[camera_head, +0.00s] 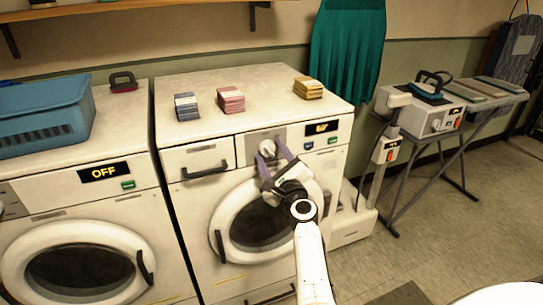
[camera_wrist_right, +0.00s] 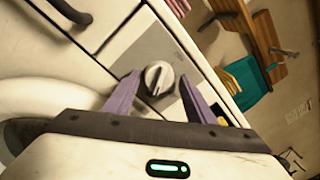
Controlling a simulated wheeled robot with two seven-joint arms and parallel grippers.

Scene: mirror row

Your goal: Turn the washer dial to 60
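The washer (camera_head: 215,150) on the right has a pale round dial (camera_head: 266,146) on a grey panel at its top front. The dial also shows in the right wrist view (camera_wrist_right: 158,78), with a dark pointer line across its face. My right gripper (camera_head: 269,150) is open, and its two purple fingers point at the dial. The dial shows between the fingertips with a gap on both sides, so neither finger seems to touch it. The washer's display (camera_head: 321,127) is lit yellow, but its text is too small to read surely. My left gripper is not in view.
A second washer (camera_head: 75,225) on the left reads OFF. A blue basket (camera_head: 40,115) sits on it. Several stacks, including a pink one (camera_head: 231,99), sit on the right washer's top. A green cloth (camera_head: 347,50) hangs behind. An ironing station (camera_head: 440,110) stands to the right.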

